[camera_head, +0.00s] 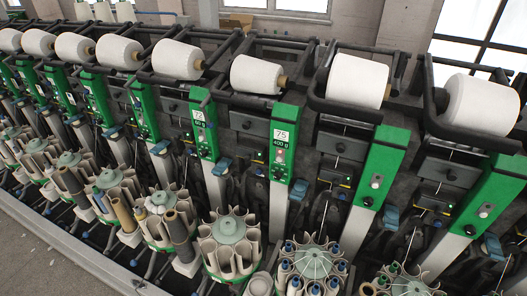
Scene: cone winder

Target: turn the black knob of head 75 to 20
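Head 75 is the green panel (285,117) in the middle of the camera_head view. It carries a white label with 75 (281,135) and a dark display reading 400 g (280,143) below it. Small controls sit lower on this panel, under the display. The black knob is too small to make out among them, and its setting cannot be read. Neither of my grippers shows in this view.
A similar green panel (204,125) stands to the left, and a larger one (382,165) to the right. A white yarn cone (255,75) sits above head 75. A round bobbin magazine (229,245) stands low in front. Grey floor (40,265) shows at lower left.

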